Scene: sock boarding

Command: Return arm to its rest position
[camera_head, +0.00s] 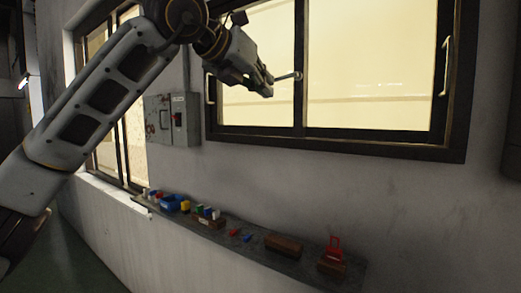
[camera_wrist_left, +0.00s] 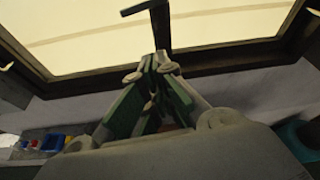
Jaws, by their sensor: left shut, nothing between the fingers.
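My left arm comes in from the left in the head view, raised and bent. My left gripper (camera_head: 266,88) is up in front of the window, shut and empty. In the left wrist view the same gripper (camera_wrist_left: 155,62) points toward the window, its fingertips together. In the head view a short window handle (camera_head: 287,77) on the middle frame bar shows close beside the fingertips; I cannot tell whether they touch. My right gripper is in neither view. No sock is seen.
A wide bright window (camera_head: 370,70) with a dark frame fills the wall ahead. A grey electrical box (camera_head: 170,119) hangs left of it. Below runs a narrow ledge (camera_head: 265,250) with small coloured bins, brown blocks and a red item (camera_head: 335,243). The wall below the window is bare.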

